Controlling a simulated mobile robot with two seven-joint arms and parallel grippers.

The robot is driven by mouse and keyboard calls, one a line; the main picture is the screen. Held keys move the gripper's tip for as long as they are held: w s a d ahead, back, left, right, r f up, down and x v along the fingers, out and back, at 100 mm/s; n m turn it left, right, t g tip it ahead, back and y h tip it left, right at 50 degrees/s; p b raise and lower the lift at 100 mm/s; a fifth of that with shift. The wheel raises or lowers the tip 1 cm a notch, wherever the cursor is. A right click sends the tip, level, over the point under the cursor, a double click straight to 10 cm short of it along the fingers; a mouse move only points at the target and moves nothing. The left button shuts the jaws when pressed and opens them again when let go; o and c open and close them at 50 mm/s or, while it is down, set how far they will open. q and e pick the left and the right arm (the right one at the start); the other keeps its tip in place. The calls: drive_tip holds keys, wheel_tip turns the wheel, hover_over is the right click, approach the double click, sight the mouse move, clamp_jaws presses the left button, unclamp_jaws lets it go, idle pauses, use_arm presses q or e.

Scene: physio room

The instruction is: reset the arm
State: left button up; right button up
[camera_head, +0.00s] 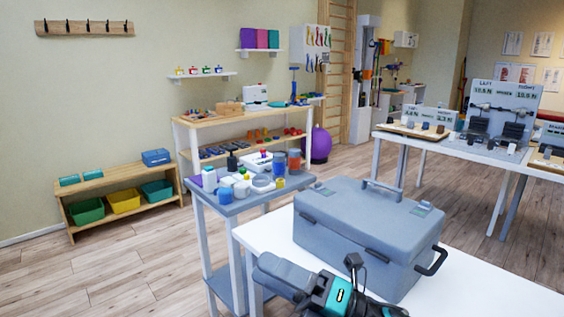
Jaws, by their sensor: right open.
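My right gripper (367,290) shows at the bottom of the head view, dark with teal parts, in front of the large grey case. Its jaws are open and I see nothing between them. Part of my grey arm link shows to its left. The bottom edge of the picture cuts off part of the gripper. My left gripper is not in view.
A closed grey case (345,228) with handles stands on a white table (460,290), close behind my right gripper. A grey side table (235,205) with jars and small containers stands to its left. The table's front right is clear.

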drive_tip(key=d+f+m+t+h, duration=0.5)
drive_tip(key=f+m+t+h, duration=0.1)
drive_tip(key=m, duration=0.6)
drive_tip(key=d+f+m+t+h, duration=0.5)
drive_tip(key=f+m+h, duration=0.15)
drive_tip(key=m, duration=0.45)
drive_tip(key=s+d+f+m+g+h, duration=0.3)
drive_tip(key=s+d+f+m, duration=0.1)
drive_tip(key=s+f+m, duration=0.2)
drive_tip(key=s+d+f+m+g+h+p, duration=0.1)
drive_tip(key=s+d+f+m+g+h, duration=0.2)
drive_tip(key=f, duration=0.7)
drive_tip(key=s+d+m+h, duration=0.1)
drive_tip(key=s+d+m, duration=0.1)
drive_tip(key=s+m, duration=0.1)
drive_tip(key=shift+s+f+p, duration=0.3)
drive_tip(key=shift+s+f, duration=0.1)
drive_tip(key=shift+s, duration=0.5)
